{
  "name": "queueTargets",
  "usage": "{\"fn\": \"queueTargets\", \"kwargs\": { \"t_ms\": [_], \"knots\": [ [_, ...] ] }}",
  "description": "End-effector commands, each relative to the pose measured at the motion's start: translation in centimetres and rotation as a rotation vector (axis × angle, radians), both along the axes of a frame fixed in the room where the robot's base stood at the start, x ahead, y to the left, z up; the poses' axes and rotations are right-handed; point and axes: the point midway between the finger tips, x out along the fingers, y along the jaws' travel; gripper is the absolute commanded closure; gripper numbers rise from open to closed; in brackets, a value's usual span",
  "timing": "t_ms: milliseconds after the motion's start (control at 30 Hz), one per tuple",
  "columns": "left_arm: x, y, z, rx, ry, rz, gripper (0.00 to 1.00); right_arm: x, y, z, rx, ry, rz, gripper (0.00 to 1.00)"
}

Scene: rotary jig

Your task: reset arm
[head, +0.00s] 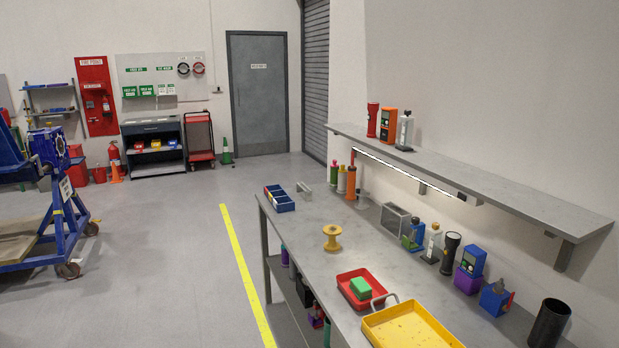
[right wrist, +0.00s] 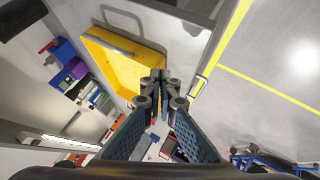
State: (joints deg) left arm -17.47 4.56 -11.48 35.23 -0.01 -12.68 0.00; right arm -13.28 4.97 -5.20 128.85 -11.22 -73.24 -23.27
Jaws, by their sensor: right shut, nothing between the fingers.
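My right gripper (right wrist: 158,98) shows in the right wrist view, with its two dark fingers together and nothing between them. It is above the workbench side of the room, and the yellow tray (right wrist: 112,58) lies just beyond its fingertips in that picture. I cannot tell the height between them. In the head view neither of my grippers or arms shows. The same yellow tray (head: 388,335) sits at the near end of the grey workbench (head: 300,235) there.
A red tray (head: 345,288) with a green block (head: 361,289) stands beside the yellow one. A yellow spool (head: 332,238), bottles and a black cup (head: 549,324) share the bench. A wall shelf (head: 470,182) overhangs its back.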

Motion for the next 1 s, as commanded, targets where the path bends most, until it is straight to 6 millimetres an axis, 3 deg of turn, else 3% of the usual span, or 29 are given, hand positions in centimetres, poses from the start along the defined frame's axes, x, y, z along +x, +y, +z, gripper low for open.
{"fn": "queueTargets", "kwargs": {
  "t_ms": [33,100,300,500,600,867,1000],
  "knots": [
    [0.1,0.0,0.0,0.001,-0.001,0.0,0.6,-2.8,0.6,-1.4,0.057,0.055,-0.03,1.0],
    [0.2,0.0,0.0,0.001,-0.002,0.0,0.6,-6.0,1.5,-2.7,0.129,0.123,-0.073,1.0],
    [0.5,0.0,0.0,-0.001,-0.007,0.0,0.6,-13.6,3.5,-4.9,0.274,0.286,-0.18,1.0],
    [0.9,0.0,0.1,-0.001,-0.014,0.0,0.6,-20.2,5.1,-5.7,0.373,0.43,-0.28,1.0],
    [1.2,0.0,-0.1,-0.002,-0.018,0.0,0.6,-19.0,5.1,-8.3,0.367,0.43,-0.278,1.0],
    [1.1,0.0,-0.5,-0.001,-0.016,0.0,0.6,-18.2,5.3,-15.2,0.36,0.455,-0.277,1.0],
    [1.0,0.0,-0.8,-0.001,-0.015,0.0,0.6,-18.3,5.3,-20.5,0.355,0.477,-0.278,1.0]
  ]
}}
